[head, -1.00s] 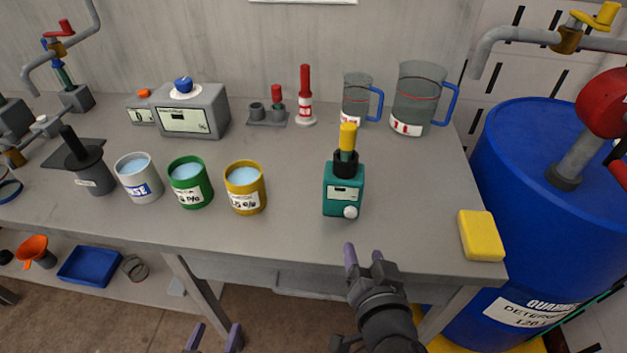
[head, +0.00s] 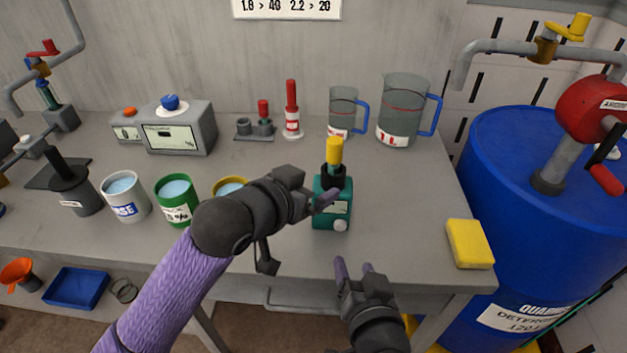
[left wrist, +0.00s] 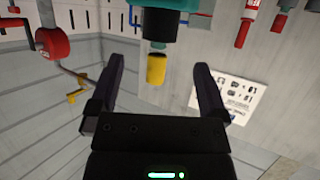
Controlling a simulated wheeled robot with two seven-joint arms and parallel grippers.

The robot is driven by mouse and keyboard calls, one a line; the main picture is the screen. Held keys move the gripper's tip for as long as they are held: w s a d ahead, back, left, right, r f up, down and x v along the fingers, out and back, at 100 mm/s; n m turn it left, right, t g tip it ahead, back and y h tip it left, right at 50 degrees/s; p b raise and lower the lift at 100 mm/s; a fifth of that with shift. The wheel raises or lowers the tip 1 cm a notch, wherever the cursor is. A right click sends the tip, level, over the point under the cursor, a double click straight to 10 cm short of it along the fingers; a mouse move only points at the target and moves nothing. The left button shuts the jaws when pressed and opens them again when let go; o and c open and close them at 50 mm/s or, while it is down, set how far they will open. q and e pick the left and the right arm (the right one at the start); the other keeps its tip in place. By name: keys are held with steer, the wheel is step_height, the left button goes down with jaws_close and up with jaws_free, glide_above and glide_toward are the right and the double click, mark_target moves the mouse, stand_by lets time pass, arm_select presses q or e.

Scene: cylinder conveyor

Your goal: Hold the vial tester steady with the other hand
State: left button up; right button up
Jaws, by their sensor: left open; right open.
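The vial tester (head: 332,215) is a teal box with a small display and a white knob, upright on the grey table. A black collar and a yellow-topped vial (head: 335,150) stand up from it. My left gripper (head: 326,198) is open at the tester's upper left side, and its arm hides part of the yellow cup. In the left wrist view the picture is upside down; the yellow top (left wrist: 156,69) shows between the spread fingers, with the teal body (left wrist: 155,5) at the top edge. I cannot tell whether they touch. My right gripper (head: 354,268) is open and empty, in front of the tester.
A yellow sponge (head: 469,244) lies at the table's right front corner. Measuring jugs (head: 400,110) stand behind the tester. White (head: 127,197) and green (head: 177,201) cups stand to the left. A blue drum (head: 530,220) is beyond the right edge. The table between tester and sponge is clear.

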mark_target(326, 177)
arm_select(q)
steer(key=x, duration=0.9)
steer(key=shift+s+r, duration=0.1)
steer(key=shift+c, duration=0.3)
jaws_close()
arm_select(e)
steer(key=shift+w+a+f, duration=0.1)
steer(key=shift+f, duration=0.1)
steer(key=shift+c, duration=1.4)
steer(key=shift+w+a+f+n+h, duration=0.15)
steer(key=shift+a+f+n+h, duration=0.6)
steer(key=shift+f+n+h, duration=0.3)
steer(key=c, duration=0.5)
steer(key=shift+w+a+f+h, duration=0.15)
steer(key=shift+a+h, duration=0.1)
steer(key=shift+h, duration=0.2)
jaws_close()
steer(key=shift+n, duration=0.25)
steer(key=shift+w, duration=2.9)
